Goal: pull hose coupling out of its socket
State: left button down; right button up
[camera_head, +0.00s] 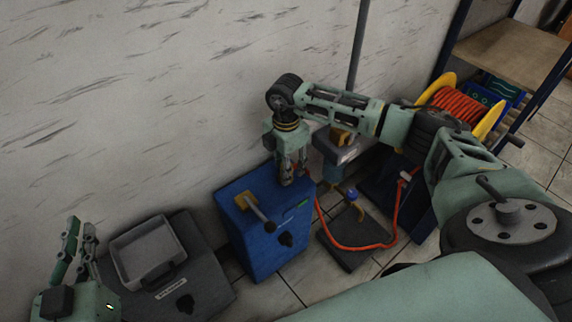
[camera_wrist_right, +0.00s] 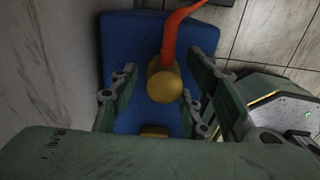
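The blue box (camera_head: 262,240) stands on the floor against the wall. My right gripper (camera_head: 293,178) points down over its top. In the right wrist view, a round brass hose coupling (camera_wrist_right: 165,82) with an orange-red hose (camera_wrist_right: 180,28) sits between the fingers. Gaps show on both sides, so the gripper is open around it and not clamped. The socket is hidden under the coupling. In the head view, the gripper mostly hides the coupling, and the hose (camera_head: 358,248) loops down to the right. My left gripper (camera_head: 78,226) is open and empty at the lower left.
A grey case with an open tray (camera_head: 150,250) lies at the left. A dark stand (camera_head: 350,240), a hose reel (camera_head: 458,105) and a shelf (camera_head: 510,50) are at the right.

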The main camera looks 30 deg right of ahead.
grip_shut()
dwell(0.5)
jog(key=shift+d, duration=0.1)
jog(key=shift+r, duration=0.1)
jog(key=shift+r+p, duration=1.2)
jog(key=shift+r, duration=0.05)
jog(key=shift+r+p, duration=0.3)
jog(key=shift+r, duration=0.05)
pick_arm(q)
jog(key=s+a+f+g+y, duration=0.2)
jog(key=s+a+f+g, duration=0.2)
jog(key=s+f+g, duration=0.5)
jog(key=shift+a+f+y+p, duration=0.15)
jog(key=shift+f+y+p, duration=0.15)
jog(key=shift+f, duration=2.15)
pick_arm(e)
jog(key=shift+r, duration=0.3)
dwell(0.7)
